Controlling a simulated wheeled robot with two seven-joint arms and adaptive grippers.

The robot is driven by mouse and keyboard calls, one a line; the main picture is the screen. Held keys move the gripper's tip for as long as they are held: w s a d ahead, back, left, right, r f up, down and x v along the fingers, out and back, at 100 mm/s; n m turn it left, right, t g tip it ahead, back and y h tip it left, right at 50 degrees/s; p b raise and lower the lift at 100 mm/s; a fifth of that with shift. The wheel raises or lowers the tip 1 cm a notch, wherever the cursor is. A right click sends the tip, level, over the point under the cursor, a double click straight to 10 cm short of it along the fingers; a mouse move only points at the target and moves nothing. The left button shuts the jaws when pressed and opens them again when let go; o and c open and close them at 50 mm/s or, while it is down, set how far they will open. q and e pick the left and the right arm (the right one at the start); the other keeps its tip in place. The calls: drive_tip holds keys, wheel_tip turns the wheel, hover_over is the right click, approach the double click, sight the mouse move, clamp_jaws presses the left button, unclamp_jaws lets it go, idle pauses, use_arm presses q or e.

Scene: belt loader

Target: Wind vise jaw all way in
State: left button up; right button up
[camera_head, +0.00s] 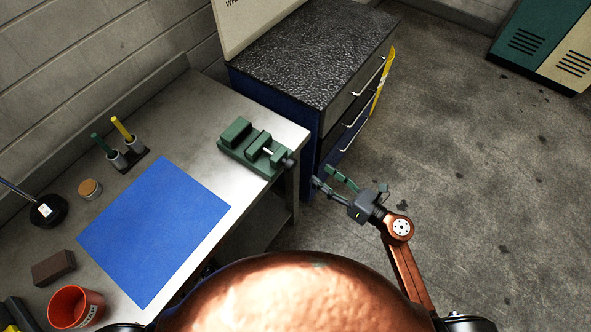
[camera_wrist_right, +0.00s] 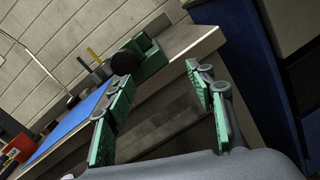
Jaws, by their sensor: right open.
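The green vise (camera_head: 254,148) sits on the grey workbench near its right end. Its jaws stand apart, with a pale screw (camera_head: 268,151) showing between the parts. A dark round knob (camera_head: 288,163) is at its front end, by the bench edge. In the right wrist view the knob (camera_wrist_right: 127,60) hides part of the vise (camera_wrist_right: 152,58). My right gripper (camera_head: 331,179) is open and empty, off the bench edge, a short way to the right of the knob and apart from it. Its green-padded fingers show in the wrist view (camera_wrist_right: 160,110). My left gripper is not in view.
A blue mat (camera_head: 156,228) covers the middle of the workbench (camera_head: 190,100). A red cup (camera_head: 75,307), a brown block (camera_head: 53,267), a small jar (camera_head: 89,189) and a holder with two handled tools (camera_head: 124,154) stand around it. A dark-topped drawer cabinet (camera_head: 315,50) stands behind the vise.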

sight(294, 168)
drive_tip(key=a+r+n, duration=0.1)
drive_tip(key=a, duration=0.2)
drive_tip(key=w+a+r+n+g, duration=0.1)
drive_tip(key=a+n, duration=0.1)
drive_tip(key=a, duration=0.1)
drive_tip(key=a+n+y, duration=0.1)
drive_tip(key=a, duration=0.2)
drive_tip(key=shift+w+a+r+n+g, duration=0.15)
drive_tip(key=shift+w+r+n+g, duration=0.15)
drive_tip(key=shift+r, duration=0.1)
drive_tip(key=shift+c, duration=0.6)
drive_tip(key=c, duration=1)
drive_tip(key=shift+c, duration=0.2)
drive_tip(key=shift+p, duration=0.3)
